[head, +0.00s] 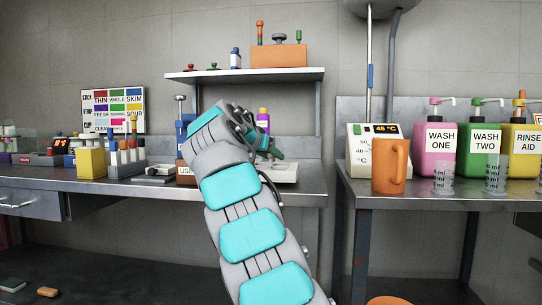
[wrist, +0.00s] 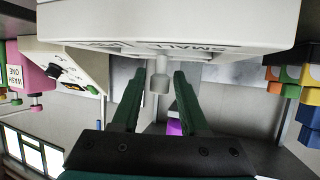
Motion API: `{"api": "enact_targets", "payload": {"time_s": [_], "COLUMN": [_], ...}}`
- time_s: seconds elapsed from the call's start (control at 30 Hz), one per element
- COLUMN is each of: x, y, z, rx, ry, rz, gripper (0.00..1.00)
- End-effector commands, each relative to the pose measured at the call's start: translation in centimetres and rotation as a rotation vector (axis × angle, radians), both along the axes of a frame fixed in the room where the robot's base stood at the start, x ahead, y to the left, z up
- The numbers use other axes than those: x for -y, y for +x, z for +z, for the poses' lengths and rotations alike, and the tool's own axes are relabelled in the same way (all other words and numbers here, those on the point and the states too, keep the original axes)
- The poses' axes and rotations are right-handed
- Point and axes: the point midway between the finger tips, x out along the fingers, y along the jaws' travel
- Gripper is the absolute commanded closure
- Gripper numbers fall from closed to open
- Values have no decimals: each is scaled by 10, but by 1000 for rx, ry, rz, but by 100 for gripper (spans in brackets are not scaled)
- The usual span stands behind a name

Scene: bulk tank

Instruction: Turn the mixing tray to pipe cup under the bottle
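The white tray (wrist: 110,22), which I take for the mixing tray, fills the top of the wrist view, with the word SMALL on its edge. A pale peg (wrist: 159,82) sticks out from it. My gripper (wrist: 164,74) has its dark green fingers apart, one on each side of the peg; I see no clear grip on it. In the head view my gripper (head: 268,152) is over the left bench, by a white piece (head: 286,172) that may be this tray. A purple bottle with an orange cap (head: 263,119) stands behind; purple also shows between the fingers. No pipe cup can be made out.
A yellow box (head: 91,162) and a rack of tubes (head: 126,160) stand left on the bench. A shelf (head: 245,76) hangs above. Across a gap, the right bench holds an orange mug (head: 389,166), a temperature unit (head: 361,140) and wash bottles (head: 436,150).

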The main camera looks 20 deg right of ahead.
Motion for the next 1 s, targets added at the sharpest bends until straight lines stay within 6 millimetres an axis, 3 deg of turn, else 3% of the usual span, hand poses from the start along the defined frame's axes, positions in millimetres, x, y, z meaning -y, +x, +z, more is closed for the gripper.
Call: {"api": "enact_targets", "payload": {"time_s": [0.03, 0.37, 1.0], "x": [0, 0, 0], "y": [0, 0, 0], "z": [0, 0, 0], "rx": [0, 0, 0], "ry": [0, 0, 0], "rz": [0, 0, 1], "gripper": [63, 100, 100]}}
